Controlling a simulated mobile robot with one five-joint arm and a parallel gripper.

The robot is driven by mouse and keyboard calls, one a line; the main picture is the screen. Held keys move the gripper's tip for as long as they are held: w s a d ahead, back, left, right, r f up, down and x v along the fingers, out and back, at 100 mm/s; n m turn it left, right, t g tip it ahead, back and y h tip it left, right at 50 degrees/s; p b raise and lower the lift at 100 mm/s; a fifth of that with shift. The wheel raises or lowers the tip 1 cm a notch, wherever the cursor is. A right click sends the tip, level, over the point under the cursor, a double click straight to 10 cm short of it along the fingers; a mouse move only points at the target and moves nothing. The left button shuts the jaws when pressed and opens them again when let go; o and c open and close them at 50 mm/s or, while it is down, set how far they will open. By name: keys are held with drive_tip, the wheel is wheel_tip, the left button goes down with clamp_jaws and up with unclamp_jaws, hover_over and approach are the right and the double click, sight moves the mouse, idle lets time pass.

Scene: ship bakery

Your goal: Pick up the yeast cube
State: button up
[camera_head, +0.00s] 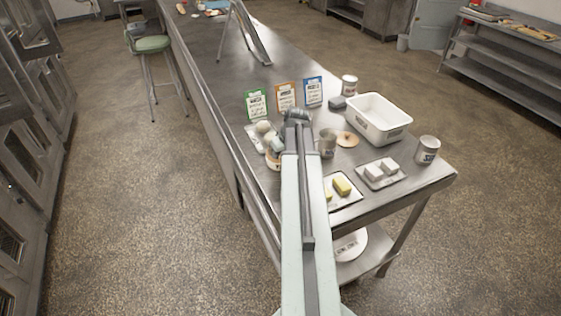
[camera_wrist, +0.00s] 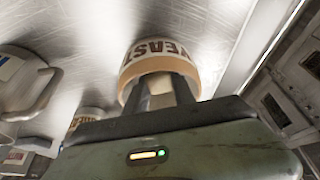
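The yeast crock (camera_wrist: 160,52), with a cream wall, a tan band and a YEAST label that reads upside down, fills the upper middle of the wrist view. My gripper (camera_wrist: 160,82) points at it, with its two dark fingers apart across the crock's tan rim. A pale blocky patch (camera_wrist: 159,95) shows between the fingers; it may be the yeast cube, but I cannot tell whether the fingers touch it.
A metal mug (camera_head: 327,142) stands right of my arm. Upright cards (camera_head: 286,96) stand behind.

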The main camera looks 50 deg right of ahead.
clamp_jaws()
